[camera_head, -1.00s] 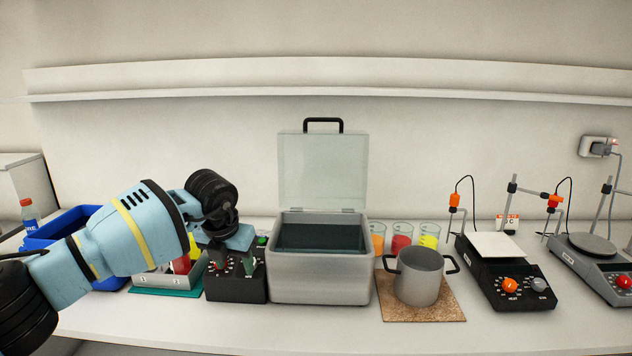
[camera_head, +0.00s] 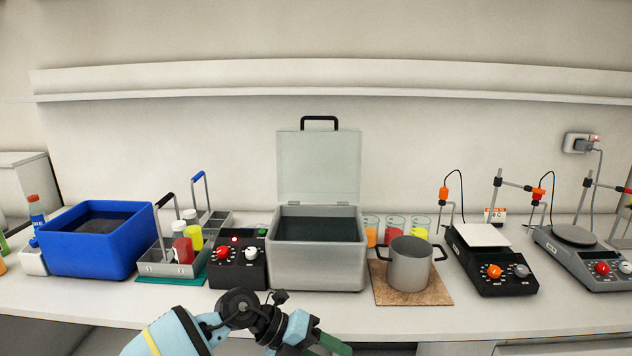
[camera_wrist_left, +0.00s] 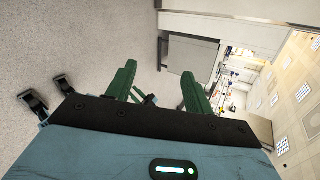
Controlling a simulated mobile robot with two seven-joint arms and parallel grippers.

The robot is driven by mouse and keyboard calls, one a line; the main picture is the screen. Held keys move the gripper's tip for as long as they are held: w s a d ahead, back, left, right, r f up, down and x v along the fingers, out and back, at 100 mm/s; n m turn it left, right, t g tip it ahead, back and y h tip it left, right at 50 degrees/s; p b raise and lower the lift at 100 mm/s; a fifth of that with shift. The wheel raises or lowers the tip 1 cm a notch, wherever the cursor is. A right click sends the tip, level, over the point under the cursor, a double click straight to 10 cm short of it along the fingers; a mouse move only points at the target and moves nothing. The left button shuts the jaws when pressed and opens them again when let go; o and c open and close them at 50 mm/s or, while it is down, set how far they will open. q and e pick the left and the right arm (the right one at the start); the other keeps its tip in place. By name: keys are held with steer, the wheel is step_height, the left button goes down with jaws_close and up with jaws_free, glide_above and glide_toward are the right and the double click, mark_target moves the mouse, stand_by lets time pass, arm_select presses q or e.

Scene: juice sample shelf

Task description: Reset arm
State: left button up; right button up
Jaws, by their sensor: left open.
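My left arm comes in at the bottom of the head view, in front of the bench edge. My left gripper (camera_head: 326,343) is low and partly cut off by the frame's lower edge. In the left wrist view its two green fingers (camera_wrist_left: 158,88) are spread apart with nothing between them. That view shows floor, a wall and the room turned on its side.
A blue bin (camera_head: 95,262), a grey rack (camera_head: 155,266) with jars, a black control box (camera_head: 238,272), an open-lidded grey bath (camera_head: 318,270), a pot (camera_head: 411,268) on a brown mat (camera_head: 440,291) and a hotplate (camera_head: 490,260) line the bench. The bench front strip (camera_head: 420,318) is clear.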

arm_select(q)
steer(key=s+d+n+t+h, duration=0.2)
steer(key=s+d+n+h, duration=0.2)
steer(key=s+h, duration=0.15)
steer(key=s+a+f+n+t+y, duration=0.2)
steer(key=a+f+n+t+y, duration=0.35)
steer(key=n, duration=0.65)
steer(key=s+a+f+n+t+y, duration=0.25)
steer(key=a+f+n+t, duration=0.35)
steer(key=a+n+t, duration=0.45)
steer(key=s+a+f+n+g+y, duration=0.3)
steer(key=s+a+f+n+g, duration=0.1)
steer(key=s+f, duration=0.3)
steer(key=s+a+f+n+g+y, duration=0.4)
steer(key=s+a+f+n, duration=0.2)
steer(key=s, duration=0.5)
steer(key=shift+a+f, duration=0.45)
steer(key=shift+f, duration=0.3)
